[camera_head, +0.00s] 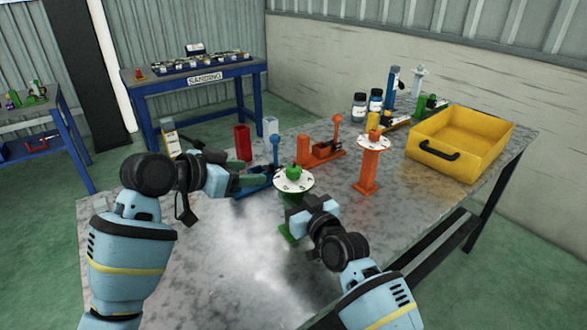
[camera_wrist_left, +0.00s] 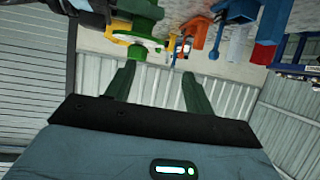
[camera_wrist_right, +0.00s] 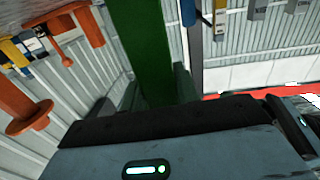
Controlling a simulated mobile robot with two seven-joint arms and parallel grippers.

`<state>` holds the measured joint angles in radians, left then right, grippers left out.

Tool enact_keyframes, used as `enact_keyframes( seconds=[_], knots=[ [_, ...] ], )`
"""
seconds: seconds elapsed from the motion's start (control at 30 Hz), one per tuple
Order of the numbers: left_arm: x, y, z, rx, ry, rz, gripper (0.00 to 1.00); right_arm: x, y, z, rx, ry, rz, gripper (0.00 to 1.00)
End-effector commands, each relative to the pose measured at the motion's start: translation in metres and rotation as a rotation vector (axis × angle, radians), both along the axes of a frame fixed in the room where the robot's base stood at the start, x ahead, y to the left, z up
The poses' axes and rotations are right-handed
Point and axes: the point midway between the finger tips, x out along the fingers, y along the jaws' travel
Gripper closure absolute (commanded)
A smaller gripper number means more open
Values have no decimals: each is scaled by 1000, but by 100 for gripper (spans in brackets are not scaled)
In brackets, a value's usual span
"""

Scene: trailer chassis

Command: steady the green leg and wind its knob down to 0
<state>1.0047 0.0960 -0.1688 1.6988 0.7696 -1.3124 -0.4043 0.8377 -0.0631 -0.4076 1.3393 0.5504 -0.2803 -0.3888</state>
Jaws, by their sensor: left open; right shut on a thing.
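The green leg (camera_head: 292,201) stands upright on the table with a round white dial (camera_head: 305,184) and a green knob (camera_head: 293,171) on top. My right gripper (camera_head: 295,215) is shut on its post from the right, below the dial; the green post (camera_wrist_right: 145,45) shows between the fingers in the right wrist view. My left gripper (camera_head: 262,181) is open and empty, just left of the dial. In the left wrist view, which is upside down, the knob (camera_wrist_left: 137,52) lies close ahead of the open fingertips (camera_wrist_left: 157,72), apart from them. The dial's reading is too small to tell.
An orange leg with a white dial (camera_head: 371,143) stands to the right. A blue post (camera_head: 275,150), a red holder (camera_head: 243,142) and an orange fixture (camera_head: 322,152) stand behind. A yellow bin (camera_head: 490,137) and bottles (camera_head: 359,107) are at the back right. The table front (camera_head: 230,270) is clear.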

Motion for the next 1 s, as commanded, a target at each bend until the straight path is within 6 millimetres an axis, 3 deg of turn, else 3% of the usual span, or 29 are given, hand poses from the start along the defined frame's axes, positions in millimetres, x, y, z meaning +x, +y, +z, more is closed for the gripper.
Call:
enact_keyframes(
  seconds=[0.2,0.57,1.0],
  knots=[
    [-10,-6,20,-31,-15,-183,47,0,0,-1,-1,1,0,100],
    [-12,-10,24,-38,-25,-228,47,0,0,-1,-1,1,0,100],
    [20,-65,-2,-40,-23,-227,47,0,0,-1,-1,1,0,100]
  ],
)
